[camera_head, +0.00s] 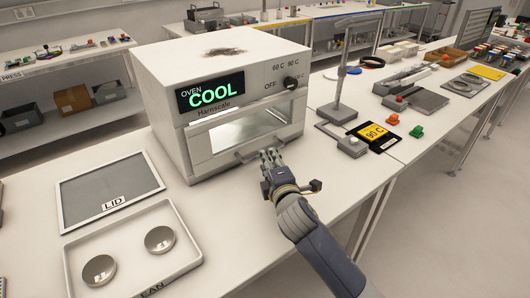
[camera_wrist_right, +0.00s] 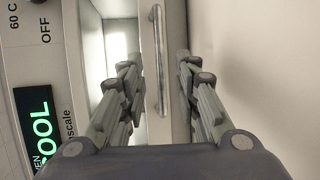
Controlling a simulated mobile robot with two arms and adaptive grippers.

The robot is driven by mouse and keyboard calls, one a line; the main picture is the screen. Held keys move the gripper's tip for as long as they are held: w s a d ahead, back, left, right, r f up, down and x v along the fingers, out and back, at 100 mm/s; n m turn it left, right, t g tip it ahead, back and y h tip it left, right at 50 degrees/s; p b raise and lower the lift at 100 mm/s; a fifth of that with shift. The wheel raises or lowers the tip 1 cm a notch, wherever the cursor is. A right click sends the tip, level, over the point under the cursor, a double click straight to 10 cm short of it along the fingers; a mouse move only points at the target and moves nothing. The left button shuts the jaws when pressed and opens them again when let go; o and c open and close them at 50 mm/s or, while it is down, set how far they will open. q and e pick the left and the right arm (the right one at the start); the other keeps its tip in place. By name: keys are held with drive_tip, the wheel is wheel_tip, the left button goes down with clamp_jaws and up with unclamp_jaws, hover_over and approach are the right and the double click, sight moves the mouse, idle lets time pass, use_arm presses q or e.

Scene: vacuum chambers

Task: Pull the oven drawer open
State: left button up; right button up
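The white oven (camera_head: 237,103) stands on the long bench, its display reading COOL. Its drawer front (camera_head: 241,130) has a lit window and looks closed in the head view. The metal handle (camera_wrist_right: 161,60) runs along the lower part of the front. My right gripper (camera_head: 271,158) is at the right part of the handle. In the right wrist view, the right gripper (camera_wrist_right: 159,75) is open, with one finger on each side of the handle and visible gaps between. The near part of the handle is partly hidden by the gripper in the head view. My left gripper is not in view.
A white tray (camera_head: 190,246) with two round metal dishes and a grey LID plate (camera_head: 108,188) lie left of the oven. The bench just before the oven is clear.

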drive_tip(key=x, duration=0.4)
drive_tip(key=shift+w+f, duration=0.1)
drive_tip(key=shift+w, duration=0.2)
drive_tip(key=shift+w+a, duration=0.15)
drive_tip(key=shift+w, duration=0.1)
drive_tip(key=shift+w+f, duration=0.1)
drive_tip(key=shift+w, duration=0.1)
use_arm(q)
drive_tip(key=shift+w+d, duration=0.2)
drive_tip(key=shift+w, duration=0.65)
use_arm(e)
clamp_jaws()
